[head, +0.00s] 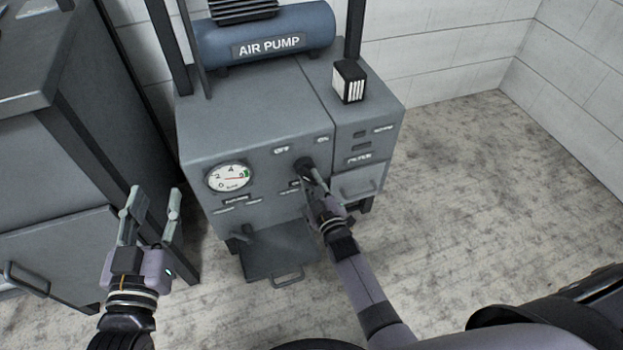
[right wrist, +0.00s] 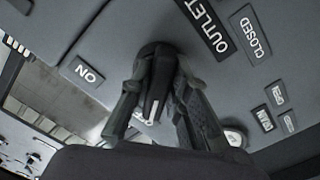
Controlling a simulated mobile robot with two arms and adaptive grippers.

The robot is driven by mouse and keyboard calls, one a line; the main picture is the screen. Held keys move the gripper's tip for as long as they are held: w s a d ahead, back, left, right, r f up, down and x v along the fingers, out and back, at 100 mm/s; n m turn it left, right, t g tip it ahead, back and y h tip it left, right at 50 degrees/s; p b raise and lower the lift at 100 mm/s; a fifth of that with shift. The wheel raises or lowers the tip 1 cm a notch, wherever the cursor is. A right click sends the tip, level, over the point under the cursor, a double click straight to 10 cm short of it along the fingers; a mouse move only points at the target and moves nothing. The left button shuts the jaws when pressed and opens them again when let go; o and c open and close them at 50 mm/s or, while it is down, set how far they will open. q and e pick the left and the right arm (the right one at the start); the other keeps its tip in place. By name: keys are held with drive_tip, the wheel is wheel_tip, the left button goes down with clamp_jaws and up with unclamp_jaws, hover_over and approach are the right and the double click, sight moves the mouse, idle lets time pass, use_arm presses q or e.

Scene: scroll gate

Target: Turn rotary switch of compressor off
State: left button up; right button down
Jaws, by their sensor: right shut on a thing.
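The compressor (head: 255,125) is a grey cabinet with a blue tank marked AIR PUMP on top. Its black rotary switch (head: 305,166) is on the front panel, right of the round gauge (head: 230,177), below small white-on-dark labels. My right gripper (head: 309,180) is shut on the switch and hides part of it. In the right wrist view the dark switch (right wrist: 155,82) is between my two fingers, with a white mark on it; an ON label (right wrist: 88,73) is beside it. My left gripper (head: 151,205) is open and empty, left of the compressor, touching nothing.
A grey cabinet (head: 50,170) stands at the left. A flap with a handle (head: 280,255) juts out low on the compressor front. A small black-and-white box (head: 349,80) sits on top. The floor (head: 480,190) at the right is clear.

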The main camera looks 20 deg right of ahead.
idle(0.3)
drive_tip(key=c, duration=1.5)
unclamp_jaws()
drive_tip(key=s, duration=1.2)
drive_tip(key=shift+d, duration=0.2)
